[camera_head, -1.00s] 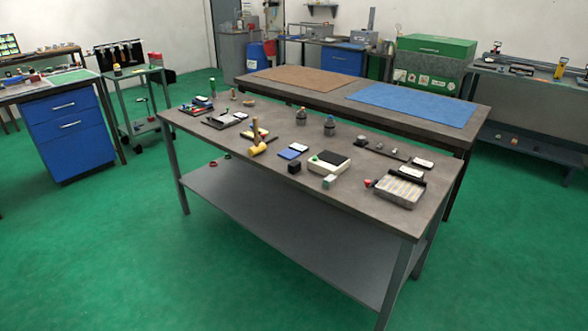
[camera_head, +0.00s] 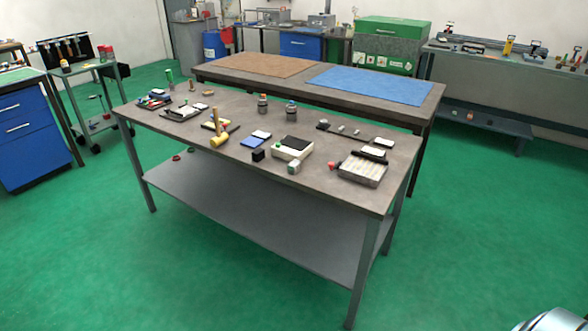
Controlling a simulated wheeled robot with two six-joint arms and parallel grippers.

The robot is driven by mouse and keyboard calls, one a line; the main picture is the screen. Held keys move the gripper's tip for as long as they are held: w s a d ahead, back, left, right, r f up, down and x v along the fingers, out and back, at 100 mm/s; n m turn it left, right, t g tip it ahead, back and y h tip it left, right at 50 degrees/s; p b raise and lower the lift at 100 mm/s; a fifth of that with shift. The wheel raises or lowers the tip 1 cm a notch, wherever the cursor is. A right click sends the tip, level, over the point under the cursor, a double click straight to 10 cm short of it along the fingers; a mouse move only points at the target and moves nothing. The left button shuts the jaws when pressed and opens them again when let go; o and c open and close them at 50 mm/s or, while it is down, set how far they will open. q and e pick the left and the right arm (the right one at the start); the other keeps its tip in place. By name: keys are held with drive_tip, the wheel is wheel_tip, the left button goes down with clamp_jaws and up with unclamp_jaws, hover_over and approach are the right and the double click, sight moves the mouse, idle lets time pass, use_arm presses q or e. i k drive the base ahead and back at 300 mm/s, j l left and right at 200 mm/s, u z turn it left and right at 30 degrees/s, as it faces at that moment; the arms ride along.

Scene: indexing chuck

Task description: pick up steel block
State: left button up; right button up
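A small pale grey cube (camera_head: 293,167), which looks like the steel block, sits near the front edge of the grey worktable (camera_head: 330,193). Neither of my grippers shows. A rounded pale metal piece at the bottom right corner appears to be part of my own arm, but its fingers are not visible.
A yellow mallet (camera_head: 219,141) and a blue-and-white pad lie left of the cube. Two dark bottles stand behind. A second table with a blue mat (camera_head: 370,85) is beyond. Green floor in front is clear.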

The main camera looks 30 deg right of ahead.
sight(294, 167)
drive_tip(key=i, duration=1)
